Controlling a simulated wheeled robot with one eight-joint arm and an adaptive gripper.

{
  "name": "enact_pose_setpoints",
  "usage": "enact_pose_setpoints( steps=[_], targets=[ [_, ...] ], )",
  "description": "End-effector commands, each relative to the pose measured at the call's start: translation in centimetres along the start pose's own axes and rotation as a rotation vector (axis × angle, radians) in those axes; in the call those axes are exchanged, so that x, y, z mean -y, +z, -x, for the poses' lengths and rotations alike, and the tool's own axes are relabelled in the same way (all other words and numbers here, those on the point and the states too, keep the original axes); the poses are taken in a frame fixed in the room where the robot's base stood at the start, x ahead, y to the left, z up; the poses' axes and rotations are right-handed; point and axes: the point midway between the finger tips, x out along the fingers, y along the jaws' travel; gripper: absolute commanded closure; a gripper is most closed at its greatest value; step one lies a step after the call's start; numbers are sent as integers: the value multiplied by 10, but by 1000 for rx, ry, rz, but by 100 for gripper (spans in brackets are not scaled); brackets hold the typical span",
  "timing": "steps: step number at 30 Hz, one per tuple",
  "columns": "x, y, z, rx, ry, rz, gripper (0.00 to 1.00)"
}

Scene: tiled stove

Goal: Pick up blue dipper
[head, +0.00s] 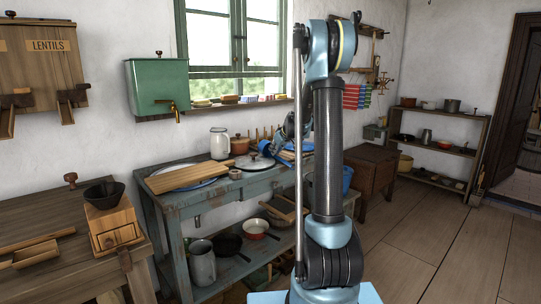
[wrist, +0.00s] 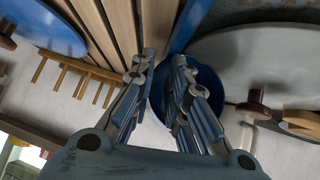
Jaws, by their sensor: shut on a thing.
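The blue dipper (wrist: 207,82) shows in the wrist view as a dark blue round bowl, partly hidden behind the right finger. A blue strip that looks like its handle (wrist: 188,22) runs up from between my fingertips. My gripper (wrist: 165,62) is shut on the dipper, at or near this handle. In the head view, my gripper (head: 285,143) is over the far right part of the blue worktable (head: 205,193), partly hidden by my arm. Blue shapes show around it there, but I cannot tell the dipper apart clearly.
A pale lid with a dark knob (wrist: 257,98) lies right of the dipper in the wrist view. Wooden slats (wrist: 115,25), a blue round piece (wrist: 45,28) and a peg rack (wrist: 75,78) are left. A cutting board (head: 187,173) and white jug (head: 219,143) stand on the worktable.

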Motion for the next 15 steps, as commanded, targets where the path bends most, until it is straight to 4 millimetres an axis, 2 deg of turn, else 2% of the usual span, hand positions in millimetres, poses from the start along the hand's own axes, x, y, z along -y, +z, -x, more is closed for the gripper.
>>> enact_pose_setpoints(
  steps=[7,15],
  targets=[
    [-5,-4,6,2,7,2,100],
    [-10,-34,36,1,4,1,100]
  ],
)
